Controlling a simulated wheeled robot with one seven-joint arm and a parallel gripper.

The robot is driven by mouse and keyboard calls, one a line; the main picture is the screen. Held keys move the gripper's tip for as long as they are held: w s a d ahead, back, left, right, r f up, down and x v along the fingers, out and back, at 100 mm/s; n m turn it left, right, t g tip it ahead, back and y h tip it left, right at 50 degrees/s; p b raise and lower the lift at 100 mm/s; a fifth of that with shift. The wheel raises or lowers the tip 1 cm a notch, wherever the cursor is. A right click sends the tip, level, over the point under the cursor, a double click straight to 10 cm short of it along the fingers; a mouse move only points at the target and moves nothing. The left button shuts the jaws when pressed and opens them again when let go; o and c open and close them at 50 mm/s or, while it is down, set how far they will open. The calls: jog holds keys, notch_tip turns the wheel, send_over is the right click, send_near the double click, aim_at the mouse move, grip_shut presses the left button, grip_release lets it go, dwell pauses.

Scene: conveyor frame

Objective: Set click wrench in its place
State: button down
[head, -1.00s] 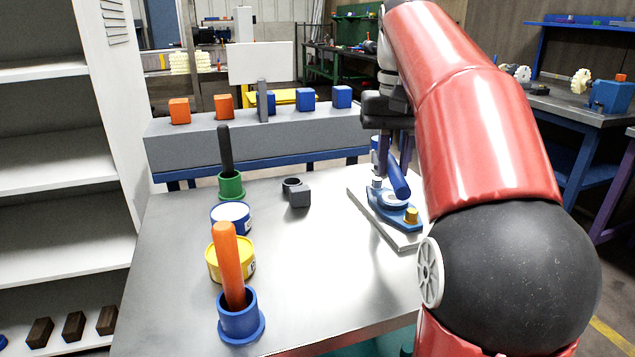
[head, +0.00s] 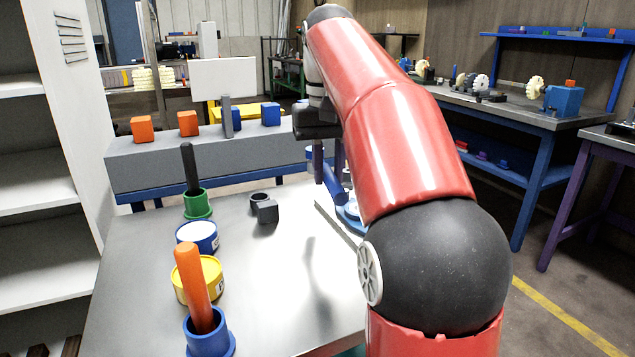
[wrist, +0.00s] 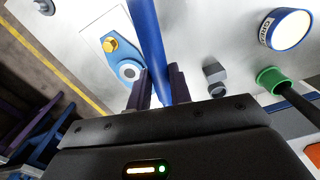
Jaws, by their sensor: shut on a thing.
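My gripper (head: 328,165) is shut on a blue rod-like handle, which I take to be the click wrench (head: 336,186). In the wrist view the blue rod (wrist: 148,38) passes between the dark fingers (wrist: 158,86) and runs out past the top edge, so its far end is hidden. In the head view my arm hides most of this fixture (head: 349,212). Whether the rod touches the fixture cannot be told.
On the metal table (head: 265,275) stand a green holder (head: 197,204) with a black-handled tool, a blue holder (head: 208,338) with an orange handle, two cans, and a dark block with a ring (head: 266,211). The table's middle is clear.

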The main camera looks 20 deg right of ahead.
jog(key=w+a+n, duration=0.2)
jog(key=w+a, duration=0.2)
jog(key=a, duration=0.4)
jog(key=shift+w+a+n, duration=0.2)
jog(key=shift+n, duration=0.1)
jog(key=shift+f, duration=0.15)
jog(key=shift+f+b, duration=1.65)
jog(key=shift+f, duration=0.65)
jog(key=shift+r, duration=0.15)
jog(key=shift+p, duration=0.65)
jog(key=shift+f, duration=0.5)
jog(key=shift+f+b, duration=0.75)
jog(key=shift+f, duration=0.3)
